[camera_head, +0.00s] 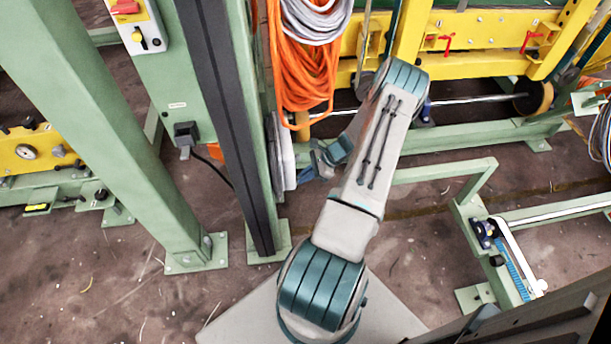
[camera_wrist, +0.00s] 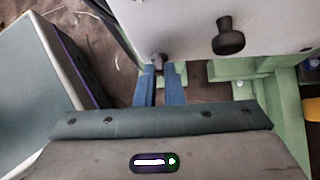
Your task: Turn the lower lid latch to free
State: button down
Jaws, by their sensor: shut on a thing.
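The lid (camera_wrist: 180,25) is a pale panel at the top of the wrist view. In the head view the lid (camera_head: 288,150) shows nearly edge-on, beside the green post. A small dark latch (camera_wrist: 158,59) sits at the lid's lower edge. My gripper (camera_wrist: 162,70) has its two blue fingers on either side of this latch and is shut on it. The fingers hide part of the latch, and I cannot tell how far it is turned. In the head view my gripper (camera_head: 315,160) reaches left to the lid, and the latch is hidden.
A black knob (camera_wrist: 228,37) stands out from the lid, right of the latch. Orange cable (camera_head: 300,70) hangs above the lid in the head view. A green post (camera_head: 235,130) stands close left of it. A low green frame (camera_head: 470,210) stands at the right.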

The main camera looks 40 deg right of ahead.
jog(key=shift+w+a, duration=0.15)
jog(key=shift+a, duration=0.1)
jog(key=c, duration=1.5)
grip_release()
jog(key=shift+a, duration=0.1)
jog(key=shift+c, duration=0.2)
jog(key=shift+d, duration=0.3)
jog(key=p+v, duration=0.1)
jog(key=v, duration=1.2)
jog(key=shift+s+r, duration=0.2)
jog(key=shift+r, duration=0.1)
jog(key=shift+d, duration=0.1)
